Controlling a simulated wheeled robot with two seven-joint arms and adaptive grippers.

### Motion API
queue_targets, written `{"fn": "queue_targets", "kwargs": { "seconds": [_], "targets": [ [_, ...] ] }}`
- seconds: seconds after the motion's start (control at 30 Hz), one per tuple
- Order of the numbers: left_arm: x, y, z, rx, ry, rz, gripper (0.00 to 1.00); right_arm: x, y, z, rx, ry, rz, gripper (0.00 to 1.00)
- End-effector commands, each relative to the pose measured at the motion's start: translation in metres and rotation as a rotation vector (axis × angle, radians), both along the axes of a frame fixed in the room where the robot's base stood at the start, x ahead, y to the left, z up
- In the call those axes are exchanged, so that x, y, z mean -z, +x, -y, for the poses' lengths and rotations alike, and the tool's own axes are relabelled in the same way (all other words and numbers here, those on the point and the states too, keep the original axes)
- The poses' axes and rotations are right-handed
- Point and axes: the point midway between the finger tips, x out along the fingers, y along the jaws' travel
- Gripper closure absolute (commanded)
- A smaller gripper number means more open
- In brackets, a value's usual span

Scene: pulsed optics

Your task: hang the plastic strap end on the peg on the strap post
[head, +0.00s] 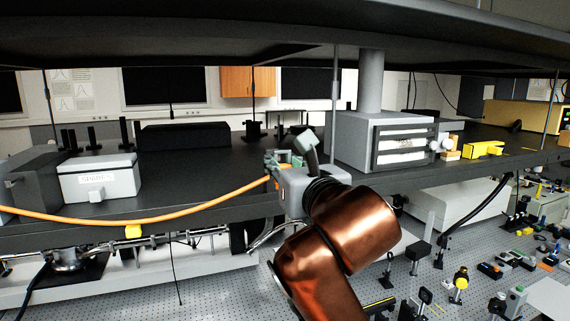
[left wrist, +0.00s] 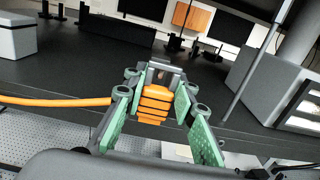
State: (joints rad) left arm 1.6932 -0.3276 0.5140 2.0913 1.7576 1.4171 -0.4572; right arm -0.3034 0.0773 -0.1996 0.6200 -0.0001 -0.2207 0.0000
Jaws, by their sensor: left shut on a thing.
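An orange strap (head: 150,216) sags in from the left edge along the front of the dark shelf to my left gripper (head: 283,163). It also shows in the left wrist view (left wrist: 55,101). In that view my left gripper (left wrist: 155,108) has its green pads on either side of a ribbed orange strap end (left wrist: 153,104), and is shut on it. A grey piece stands just beyond the orange ribs; I cannot tell whether it belongs to the strap end or the post. I cannot clearly make out the strap post's peg. My right gripper is not in view.
The dark shelf (head: 205,172) carries a light box (head: 99,178) at the left and a grey unit (head: 375,142) right of my gripper. A thin upright rod (head: 335,95) stands behind the gripper. An upper shelf hangs overhead. Below is a perforated table with several optics.

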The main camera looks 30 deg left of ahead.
Motion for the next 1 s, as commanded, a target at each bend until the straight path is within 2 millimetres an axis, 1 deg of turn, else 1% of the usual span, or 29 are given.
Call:
{"fn": "queue_targets", "kwargs": {
  "seconds": [0.07, 0.17, 0.53, 0.7, 1.0],
  "targets": [
    [0.000, 0.003, -0.004, -0.002, 0.000, -0.001, 0.99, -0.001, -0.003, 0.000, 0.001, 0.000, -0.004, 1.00],
    [0.000, 0.007, -0.009, -0.001, -0.001, -0.001, 0.99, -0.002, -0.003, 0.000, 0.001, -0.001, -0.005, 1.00],
    [0.001, 0.021, -0.025, -0.001, 0.000, -0.001, 0.99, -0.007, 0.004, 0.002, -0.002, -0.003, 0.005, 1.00],
    [0.007, 0.025, -0.030, -0.001, -0.001, -0.001, 0.99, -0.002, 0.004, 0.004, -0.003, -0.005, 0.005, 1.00],
    [0.011, 0.028, -0.033, 0.000, 0.000, 0.000, 0.99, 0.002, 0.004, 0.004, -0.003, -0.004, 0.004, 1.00]
  ]
}}
